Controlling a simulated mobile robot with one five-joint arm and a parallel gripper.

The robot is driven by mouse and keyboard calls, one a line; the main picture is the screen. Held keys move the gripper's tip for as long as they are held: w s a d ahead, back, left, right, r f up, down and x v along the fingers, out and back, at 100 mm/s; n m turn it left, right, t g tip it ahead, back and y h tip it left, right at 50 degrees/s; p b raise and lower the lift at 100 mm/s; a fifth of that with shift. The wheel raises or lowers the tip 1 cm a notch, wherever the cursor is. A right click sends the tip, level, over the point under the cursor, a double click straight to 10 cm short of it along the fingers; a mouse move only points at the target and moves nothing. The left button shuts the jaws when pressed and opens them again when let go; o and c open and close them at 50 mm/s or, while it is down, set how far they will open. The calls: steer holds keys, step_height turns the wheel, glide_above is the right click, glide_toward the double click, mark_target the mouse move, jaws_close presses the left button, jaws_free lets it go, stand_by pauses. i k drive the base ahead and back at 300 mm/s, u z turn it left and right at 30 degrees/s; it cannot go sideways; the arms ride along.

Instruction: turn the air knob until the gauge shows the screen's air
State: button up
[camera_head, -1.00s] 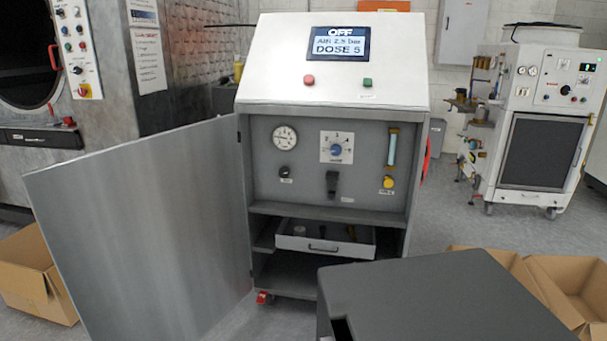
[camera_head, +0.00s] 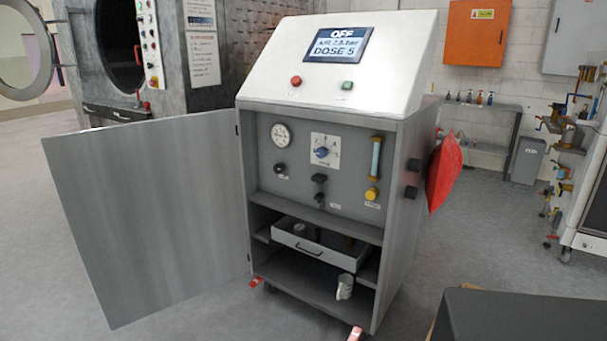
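The washer cabinet (camera_head: 345,70) stands in the middle with its door open to the left. Its screen (camera_head: 338,54) reads OFF, an AIR value of two point something bar whose last digit is unclear, and DOSE 5. A round white gauge (camera_head: 281,135) sits at the upper left of the inner panel; its needle reading is too small to tell. A small black knob (camera_head: 279,169) sits below the gauge, its label unreadable; it may be the air knob. A blue knob (camera_head: 321,152) is on a white dial plate to the right. My gripper is not in view.
The open door (camera_head: 150,210) blocks the left side. A yellow knob (camera_head: 372,194) is under a clear tube. A drawer (camera_head: 320,243) is partly out below the panel, with a small cup (camera_head: 345,287) beneath. A red item (camera_head: 444,170) hangs on the right side. Floor ahead looks clear.

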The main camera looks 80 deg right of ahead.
mark_target(279, 169)
steer(key=z, duration=1.05)
steer(key=i, duration=0.3)
steer(key=u, duration=0.15)
